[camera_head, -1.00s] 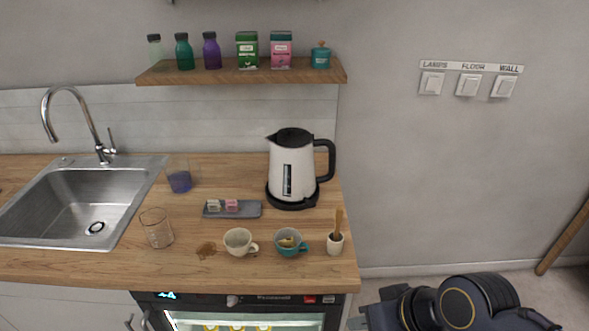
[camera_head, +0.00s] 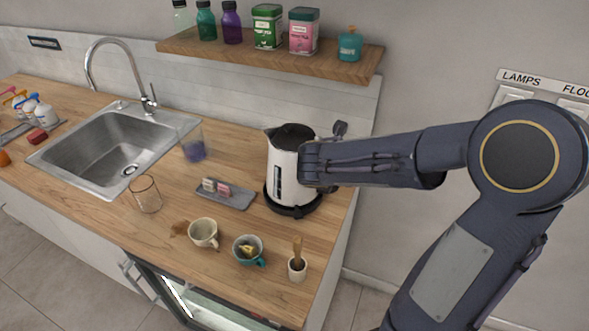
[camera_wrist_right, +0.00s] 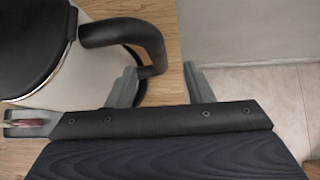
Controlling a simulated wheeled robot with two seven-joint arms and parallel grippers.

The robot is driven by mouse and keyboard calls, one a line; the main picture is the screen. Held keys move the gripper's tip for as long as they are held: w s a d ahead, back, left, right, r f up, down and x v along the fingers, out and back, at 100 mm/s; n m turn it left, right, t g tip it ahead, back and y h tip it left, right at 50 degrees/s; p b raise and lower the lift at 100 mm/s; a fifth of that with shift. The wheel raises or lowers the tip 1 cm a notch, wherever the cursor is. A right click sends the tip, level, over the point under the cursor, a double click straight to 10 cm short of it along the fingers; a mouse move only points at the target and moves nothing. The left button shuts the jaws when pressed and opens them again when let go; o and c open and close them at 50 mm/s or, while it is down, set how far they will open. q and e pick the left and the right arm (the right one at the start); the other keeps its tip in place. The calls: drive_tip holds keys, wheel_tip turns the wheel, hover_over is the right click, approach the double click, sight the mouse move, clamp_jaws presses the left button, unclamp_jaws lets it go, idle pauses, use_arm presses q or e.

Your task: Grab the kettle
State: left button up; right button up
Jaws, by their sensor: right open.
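The white kettle (camera_head: 283,165) with a black lid stands upright on its black base (camera_head: 292,207) near the counter's right end. My right arm reaches in from the right and hides the kettle's handle in the head view. In the right wrist view, the kettle (camera_wrist_right: 75,68) fills the upper left and its black handle (camera_wrist_right: 128,33) curves toward the fingers. My right gripper (camera_wrist_right: 160,82) is open; the lower part of the handle shows between its fingers, close to the left finger. Whether they touch is unclear. My left gripper is not in view.
A grey tray (camera_head: 239,198) with small boxes lies left of the kettle. A cream cup (camera_head: 203,233), a teal cup (camera_head: 243,259) and a small pot (camera_head: 297,270) stand in front. A wooden shelf (camera_head: 270,63) with jars hangs above. The sink (camera_head: 85,150) is at left.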

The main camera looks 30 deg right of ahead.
drive_tip(key=x, duration=0.7)
drive_tip(key=shift+a+f, duration=0.15)
drive_tip(key=shift+f, duration=0.35)
clamp_jaws()
drive_tip(key=shift+w+r, duration=0.1)
idle(0.7)
